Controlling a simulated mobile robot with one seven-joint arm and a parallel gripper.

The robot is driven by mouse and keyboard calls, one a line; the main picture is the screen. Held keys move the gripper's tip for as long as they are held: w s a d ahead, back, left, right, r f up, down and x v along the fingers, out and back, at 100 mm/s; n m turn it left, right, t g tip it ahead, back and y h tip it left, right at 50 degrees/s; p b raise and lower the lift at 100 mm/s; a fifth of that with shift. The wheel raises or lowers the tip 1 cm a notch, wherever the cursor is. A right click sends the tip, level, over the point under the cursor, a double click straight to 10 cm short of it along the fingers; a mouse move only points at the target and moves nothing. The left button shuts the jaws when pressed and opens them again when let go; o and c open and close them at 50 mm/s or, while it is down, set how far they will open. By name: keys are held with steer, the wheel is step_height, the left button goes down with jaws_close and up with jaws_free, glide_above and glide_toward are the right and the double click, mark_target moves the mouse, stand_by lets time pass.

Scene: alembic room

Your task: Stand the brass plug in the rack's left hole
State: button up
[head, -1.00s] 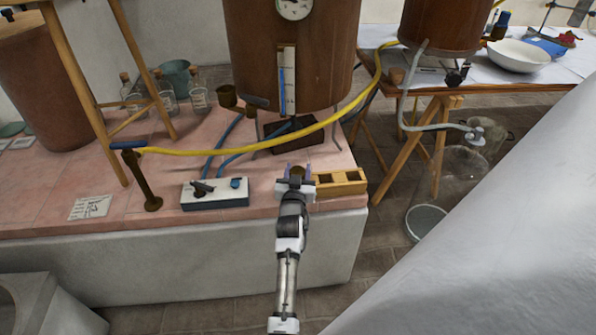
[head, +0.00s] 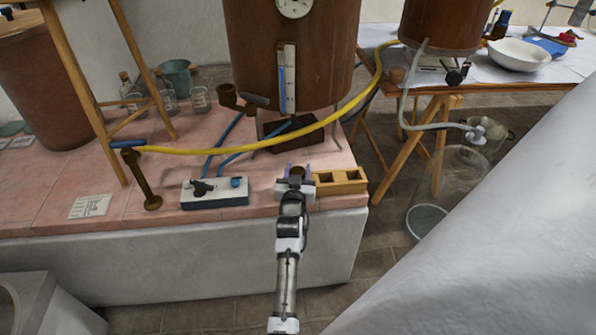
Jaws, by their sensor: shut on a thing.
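My gripper (head: 296,174) reaches over the front right part of the pink tiled bench. Its jaws are shut on the brass plug (head: 297,171), of which only a small brownish top shows between the fingers. The wooden rack (head: 357,187) sits on the bench just right of my gripper, near the front right corner. My gripper covers the rack's left end, so I cannot tell whether the plug is over, in or beside a hole there.
A white-topped box with a black lever (head: 215,194) stands left of my gripper. A yellow hose (head: 270,147) arches across behind it, with a dark block (head: 290,132) and a large copper vessel (head: 290,60) farther back. The bench (head: 345,215) drops off just in front and right.

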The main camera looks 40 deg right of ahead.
steer(key=o, duration=1.1)
